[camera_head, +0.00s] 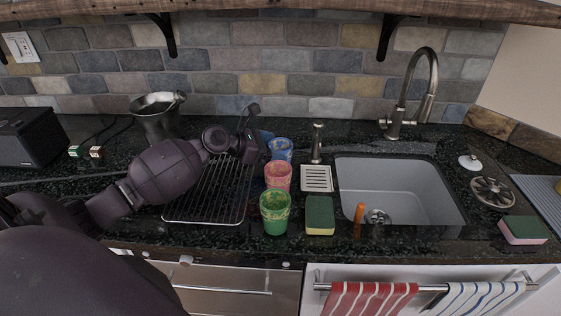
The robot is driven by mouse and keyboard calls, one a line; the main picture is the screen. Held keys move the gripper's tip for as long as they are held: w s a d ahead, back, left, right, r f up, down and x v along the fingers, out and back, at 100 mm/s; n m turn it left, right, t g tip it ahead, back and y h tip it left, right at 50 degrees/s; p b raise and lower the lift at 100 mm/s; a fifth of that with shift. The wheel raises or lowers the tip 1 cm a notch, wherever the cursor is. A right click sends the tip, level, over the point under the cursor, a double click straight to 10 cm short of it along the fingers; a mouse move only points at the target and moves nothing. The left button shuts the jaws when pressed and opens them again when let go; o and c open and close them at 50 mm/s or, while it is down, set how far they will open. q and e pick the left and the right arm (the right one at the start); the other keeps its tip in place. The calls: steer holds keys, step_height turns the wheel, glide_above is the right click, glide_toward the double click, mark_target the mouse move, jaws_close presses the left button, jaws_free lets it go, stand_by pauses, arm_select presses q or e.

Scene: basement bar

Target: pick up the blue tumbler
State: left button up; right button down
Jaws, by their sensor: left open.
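The blue tumbler (281,149) stands upright on the dark counter, at the back of a row with a pink tumbler (278,176) and a green tumbler (275,212) in front of it. My left gripper (262,141) is open just left of the blue tumbler, above the back right of the wire rack. I see a gap between its dark body and the tumbler, with nothing clearly held. A small blue patch shows beside the fingers; I cannot tell what it belongs to. My right gripper is not in view.
The wire rack (208,205) lies under my left arm, with a metal pitcher (158,118) behind it. A soap dispenser (317,143), a white slotted dish (317,179) and a green sponge (320,214) stand right of the tumblers. The sink (395,185) is farther right.

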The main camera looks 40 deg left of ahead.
arm_select(q)
steer(key=shift+x, duration=1.25)
steer(key=shift+c, duration=0.4)
steer(key=c, duration=1)
